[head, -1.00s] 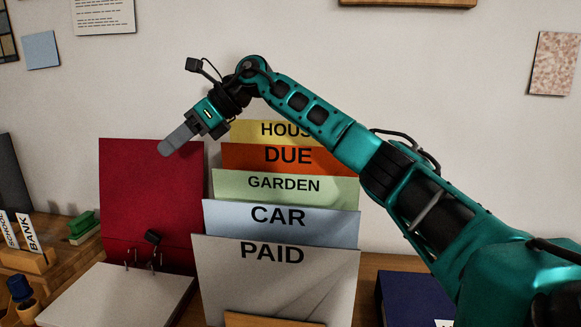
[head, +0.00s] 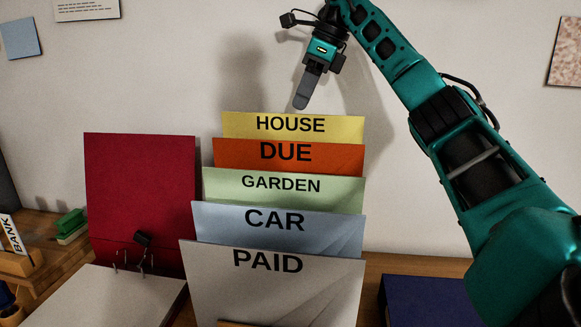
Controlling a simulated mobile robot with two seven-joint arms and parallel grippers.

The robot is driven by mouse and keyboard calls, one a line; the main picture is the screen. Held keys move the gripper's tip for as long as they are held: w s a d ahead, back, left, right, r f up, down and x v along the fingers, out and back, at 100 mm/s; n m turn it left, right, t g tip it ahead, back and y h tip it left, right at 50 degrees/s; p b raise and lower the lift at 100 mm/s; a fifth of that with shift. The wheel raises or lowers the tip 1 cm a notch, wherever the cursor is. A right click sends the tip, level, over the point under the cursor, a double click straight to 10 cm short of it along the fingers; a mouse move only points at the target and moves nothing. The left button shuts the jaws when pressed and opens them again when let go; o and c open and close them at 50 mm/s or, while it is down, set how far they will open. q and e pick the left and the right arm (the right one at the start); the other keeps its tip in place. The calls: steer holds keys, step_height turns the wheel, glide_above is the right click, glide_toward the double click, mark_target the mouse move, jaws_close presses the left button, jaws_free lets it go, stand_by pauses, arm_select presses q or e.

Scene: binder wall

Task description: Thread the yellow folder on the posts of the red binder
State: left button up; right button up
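The yellow folder (head: 345,128), labelled HOUSE, stands upright at the back of a stepped row of folders. Only its top strip shows; the orange folder hides the rest. The red binder (head: 140,190) lies open at the left, its cover upright, with thin metal posts (head: 128,264) rising at the fold by a stack of white paper. My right gripper (head: 301,103) points down just above the yellow folder's top edge in the picture. Its fingers are seen edge-on as one grey shape, so I cannot tell their opening. My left gripper is not in view.
The orange DUE (head: 345,158), green GARDEN (head: 345,190), blue CAR (head: 335,222) and white PAID (head: 250,295) folders stand in front of the yellow one. A dark blue binder (head: 420,300) lies at the right. A green block (head: 70,222) and BANK card (head: 14,234) are at the left.

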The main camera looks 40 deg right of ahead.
mark_target(287, 130)
steer(key=x, duration=0.7)
steer(key=shift+w+a, duration=0.1)
steer(key=shift+a, duration=0.15)
steer(key=shift+w+a+f, duration=0.1)
steer(key=shift+w+f, duration=0.05)
steer(key=shift+f, duration=0.25)
steer(key=shift+f, duration=0.25)
steer(key=shift+c, duration=0.3)
jaws_close()
stand_by(1.0)
